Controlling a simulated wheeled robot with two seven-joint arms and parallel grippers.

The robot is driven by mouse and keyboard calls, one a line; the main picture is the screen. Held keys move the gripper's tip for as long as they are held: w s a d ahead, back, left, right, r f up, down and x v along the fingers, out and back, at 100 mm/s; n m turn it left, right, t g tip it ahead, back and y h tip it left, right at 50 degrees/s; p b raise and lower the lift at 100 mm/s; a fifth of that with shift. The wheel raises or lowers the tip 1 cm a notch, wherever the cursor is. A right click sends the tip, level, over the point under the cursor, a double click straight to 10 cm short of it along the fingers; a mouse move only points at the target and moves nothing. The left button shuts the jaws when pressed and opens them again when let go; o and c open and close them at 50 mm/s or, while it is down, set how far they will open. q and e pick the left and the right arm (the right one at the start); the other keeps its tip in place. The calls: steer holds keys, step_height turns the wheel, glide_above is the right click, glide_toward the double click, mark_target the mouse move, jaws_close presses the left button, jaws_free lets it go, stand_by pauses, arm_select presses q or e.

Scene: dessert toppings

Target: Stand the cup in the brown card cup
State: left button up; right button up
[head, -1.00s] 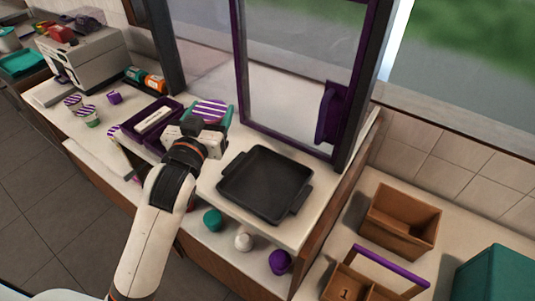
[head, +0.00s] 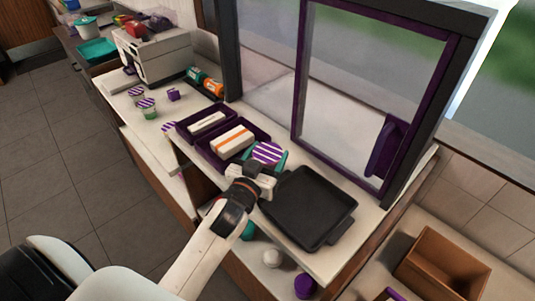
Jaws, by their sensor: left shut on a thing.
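My left gripper (head: 262,166) is shut on a cup with a purple-and-white striped lid (head: 267,152). The lid faces up, and the gripper hides most of the cup's body. The gripper is at the left edge of the black tray, in front of the purple boxes. An open brown box (head: 437,270) stands at the lower right. A brown card holder with a purple handle (head: 394,295) is almost wholly cut off by the bottom edge, so its inside is hidden. My right gripper is not in view.
A black tray (head: 308,207) lies on the counter. Purple boxes (head: 225,160) hold two packets. Other striped-lid cups (head: 147,104) stand farther left. A purple-framed glass panel (head: 375,90) rises behind the tray. Round things, one white (head: 272,258) and one purple (head: 305,286), sit below the counter edge.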

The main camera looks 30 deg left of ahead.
arm_select(q)
steer(key=shift+f, duration=0.2)
steer(key=o, duration=1.1)
steer(key=shift+c, duration=0.2)
steer(key=shift+r, duration=0.1)
steer(key=shift+r, duration=0.1)
